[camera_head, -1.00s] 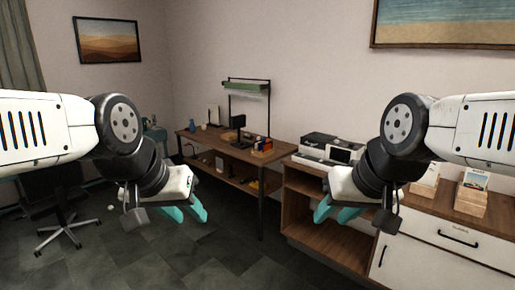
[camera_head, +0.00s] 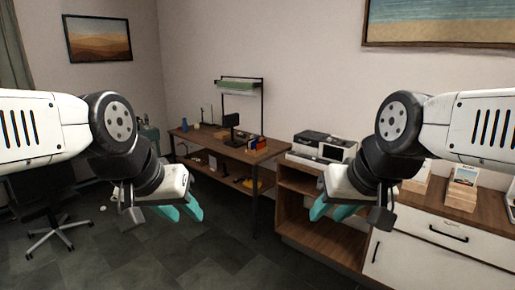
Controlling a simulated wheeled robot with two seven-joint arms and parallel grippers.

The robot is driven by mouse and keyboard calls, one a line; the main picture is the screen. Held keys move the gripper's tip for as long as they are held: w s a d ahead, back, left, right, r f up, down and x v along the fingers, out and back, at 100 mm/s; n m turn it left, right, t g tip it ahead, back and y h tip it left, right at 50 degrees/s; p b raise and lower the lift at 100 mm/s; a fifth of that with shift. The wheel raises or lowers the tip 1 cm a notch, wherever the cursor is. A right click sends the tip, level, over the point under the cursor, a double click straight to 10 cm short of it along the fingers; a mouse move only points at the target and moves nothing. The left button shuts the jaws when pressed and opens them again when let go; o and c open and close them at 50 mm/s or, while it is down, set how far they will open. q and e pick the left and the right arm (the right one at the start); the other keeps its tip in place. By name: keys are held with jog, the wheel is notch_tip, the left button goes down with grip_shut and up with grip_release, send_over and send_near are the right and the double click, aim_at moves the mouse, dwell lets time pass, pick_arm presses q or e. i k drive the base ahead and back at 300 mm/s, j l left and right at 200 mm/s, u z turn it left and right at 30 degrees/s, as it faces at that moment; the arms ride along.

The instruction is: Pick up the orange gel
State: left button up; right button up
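I cannot pick out the orange gel for certain. Small red, orange and dark items (camera_head: 258,144) stand at the near right end of the wooden desk (camera_head: 222,148), too small to identify. A small yellow item (camera_head: 248,183) lies on the desk's lower shelf. My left gripper (camera_head: 186,211) is in front of the desk, with its teal fingers apart and nothing between them. My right gripper (camera_head: 329,210) is in front of the wooden cabinet, with its teal fingers apart and empty. Both are well short of the desk items.
A wooden cabinet (camera_head: 320,233) with open shelves stands right of the desk, carrying a grey-white machine (camera_head: 325,147). White drawers (camera_head: 425,255) adjoin it at right. An office chair (camera_head: 48,220) stands at left. The dark floor (camera_head: 215,262) ahead is clear.

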aim_at(262, 144)
jog(key=i, duration=0.7)
jog(key=i+u, duration=0.15)
jog(key=i, duration=0.5)
jog(key=i+l, duration=0.1)
jog(key=i, duration=0.6)
jog(key=i+l+u, duration=0.15)
jog(key=i, duration=0.5)
jog(key=i+l, duration=0.1)
jog(key=i, duration=0.6)
jog(key=j+u, duration=0.05)
